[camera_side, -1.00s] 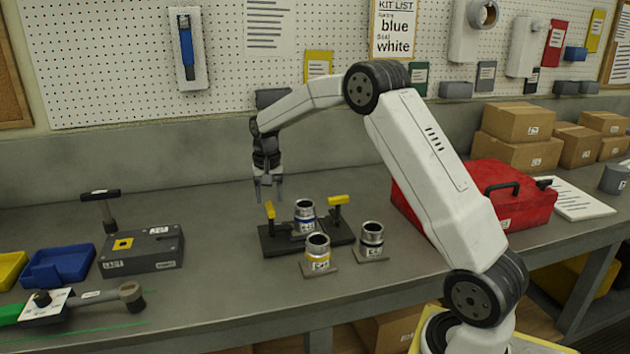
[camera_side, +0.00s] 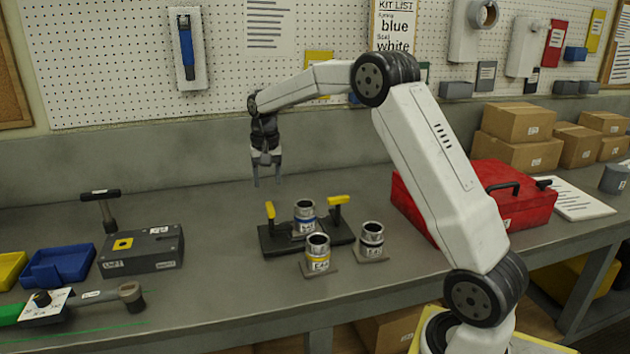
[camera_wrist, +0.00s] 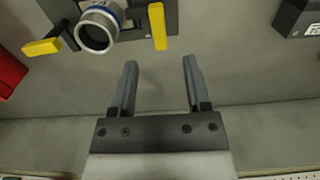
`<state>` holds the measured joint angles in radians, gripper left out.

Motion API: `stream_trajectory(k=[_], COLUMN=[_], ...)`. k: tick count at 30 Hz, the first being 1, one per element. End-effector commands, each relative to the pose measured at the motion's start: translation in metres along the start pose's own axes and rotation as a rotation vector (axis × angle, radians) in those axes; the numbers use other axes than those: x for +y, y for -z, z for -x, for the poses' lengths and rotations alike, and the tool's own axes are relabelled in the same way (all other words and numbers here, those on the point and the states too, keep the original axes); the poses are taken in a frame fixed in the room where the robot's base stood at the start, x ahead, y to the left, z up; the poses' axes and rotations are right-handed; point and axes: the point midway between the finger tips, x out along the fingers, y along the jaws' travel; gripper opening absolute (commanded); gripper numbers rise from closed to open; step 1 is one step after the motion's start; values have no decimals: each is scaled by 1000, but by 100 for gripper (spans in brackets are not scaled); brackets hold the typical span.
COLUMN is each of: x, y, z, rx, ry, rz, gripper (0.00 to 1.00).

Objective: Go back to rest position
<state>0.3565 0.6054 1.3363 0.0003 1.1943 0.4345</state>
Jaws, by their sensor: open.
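My gripper (camera_side: 267,183) hangs above the bench, open and empty, with its fingers pointing down. In the wrist view my gripper (camera_wrist: 158,70) shows two parted fingers with bare bench between them. Below and to the right of it in the side view is a dark fixture plate (camera_side: 275,243) with two yellow-handled clamps. A metal cylinder with a blue band (camera_side: 305,217) stands upright in the fixture between the clamps. It also shows in the wrist view (camera_wrist: 97,28), apart from the fingers.
A yellow-banded cylinder (camera_side: 318,255) and a dark-banded cylinder (camera_side: 371,241) stand in front of the fixture. A red toolbox (camera_side: 524,207) is at right. Bench behind the fixture is clear.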

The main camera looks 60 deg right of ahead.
Motion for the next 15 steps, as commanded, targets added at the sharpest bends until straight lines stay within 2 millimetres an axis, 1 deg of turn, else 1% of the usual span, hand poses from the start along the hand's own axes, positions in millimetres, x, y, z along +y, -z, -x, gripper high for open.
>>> stream_trajectory(k=[5,8,15], x=[-7,-12,-21], y=[-19,-35,-86], z=[-6,-11,-27], rx=[12,26,65], ry=[6,12,30], rz=[58,108,256], gripper=[62,62,62])
